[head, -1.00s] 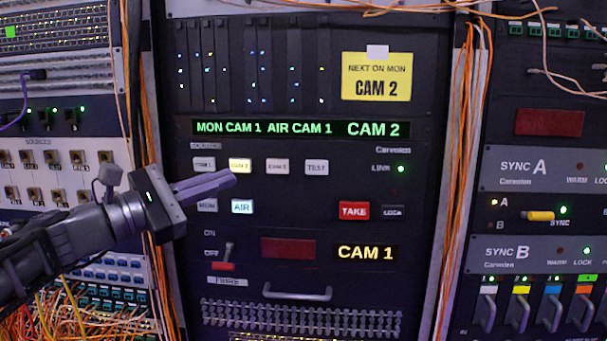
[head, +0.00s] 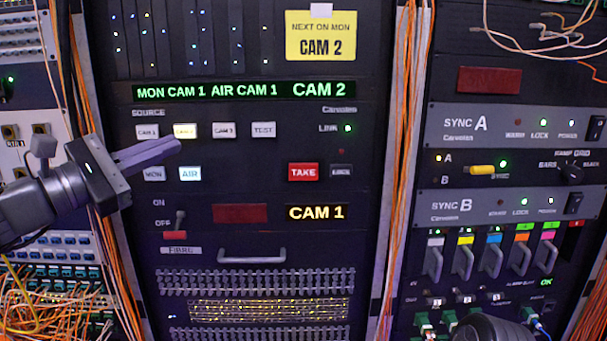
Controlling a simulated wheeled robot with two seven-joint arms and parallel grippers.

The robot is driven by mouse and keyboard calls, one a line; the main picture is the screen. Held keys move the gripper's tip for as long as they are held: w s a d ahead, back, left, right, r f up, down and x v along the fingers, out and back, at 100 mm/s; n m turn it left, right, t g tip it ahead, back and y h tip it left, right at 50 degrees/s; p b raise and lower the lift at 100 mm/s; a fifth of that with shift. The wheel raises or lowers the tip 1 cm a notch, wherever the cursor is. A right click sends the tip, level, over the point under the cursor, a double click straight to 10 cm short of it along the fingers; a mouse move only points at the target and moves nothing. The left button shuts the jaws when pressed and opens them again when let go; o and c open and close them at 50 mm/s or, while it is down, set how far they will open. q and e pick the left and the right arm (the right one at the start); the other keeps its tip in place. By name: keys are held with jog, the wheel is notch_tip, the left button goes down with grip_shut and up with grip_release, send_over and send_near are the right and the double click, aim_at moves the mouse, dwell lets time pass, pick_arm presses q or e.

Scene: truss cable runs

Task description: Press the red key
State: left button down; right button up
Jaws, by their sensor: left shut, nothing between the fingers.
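The red key marked TAKE (head: 303,172) sits in the lower row of the middle rack's switcher panel, right of the lit AIR key (head: 190,173). My left gripper (head: 178,148) is shut and empty. Its fingertips point right, in front of the panel near the lit yellow CAM 2 key (head: 185,131), well left of the red key. I cannot tell how far it stands off the panel. A dark rounded shape at the bottom right may be part of my right arm; no right gripper fingers show.
A green display (head: 243,91) reads MON CAM 1, AIR CAM 1, CAM 2. A yellow note (head: 320,36) says NEXT ON MON CAM 2. A red toggle switch (head: 176,228) and a handle (head: 251,257) stick out below. Orange cables (head: 401,150) hang between the racks.

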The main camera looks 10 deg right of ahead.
grip_shut()
dwell(1.5)
